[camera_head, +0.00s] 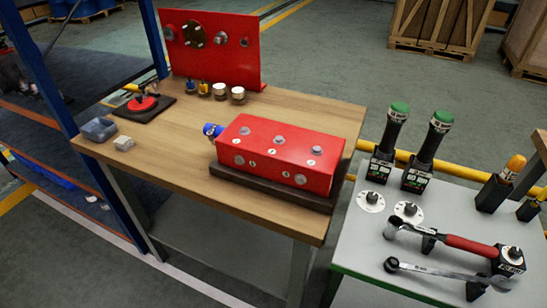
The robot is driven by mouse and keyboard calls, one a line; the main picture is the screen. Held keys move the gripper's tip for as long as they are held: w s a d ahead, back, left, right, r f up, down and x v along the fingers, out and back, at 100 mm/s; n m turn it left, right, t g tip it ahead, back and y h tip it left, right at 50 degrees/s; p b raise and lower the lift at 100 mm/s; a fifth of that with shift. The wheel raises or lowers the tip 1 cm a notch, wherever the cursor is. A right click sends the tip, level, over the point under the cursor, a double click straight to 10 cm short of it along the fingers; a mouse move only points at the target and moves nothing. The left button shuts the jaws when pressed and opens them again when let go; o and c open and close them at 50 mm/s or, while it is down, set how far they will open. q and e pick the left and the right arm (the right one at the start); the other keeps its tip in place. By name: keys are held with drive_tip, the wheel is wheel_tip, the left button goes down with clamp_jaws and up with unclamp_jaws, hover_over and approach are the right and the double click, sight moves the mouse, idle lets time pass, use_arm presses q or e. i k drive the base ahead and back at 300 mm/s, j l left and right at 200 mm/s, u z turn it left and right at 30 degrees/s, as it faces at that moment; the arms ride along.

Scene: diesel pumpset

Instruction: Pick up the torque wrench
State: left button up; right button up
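A wrench with a red handle and a metal ratchet head (465,245) lies across black holders on the grey table at the lower right; it looks like the torque wrench. A thinner all-metal wrench (440,272) lies in front of it, nearly parallel, also on black supports. The red-handled wrench's head points left, and its handle end is by a black block (509,262) at the right. Neither of my grippers shows in this view.
Two green-capped black tools (392,135) (430,145) stand upright behind the wrenches, with two round metal discs (370,201) (408,212) nearby. A wooden bench (190,150) to the left carries a red block (275,150) and a red panel (210,45). Crates stand behind.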

sight(498, 252)
drive_tip(key=z, duration=1.45)
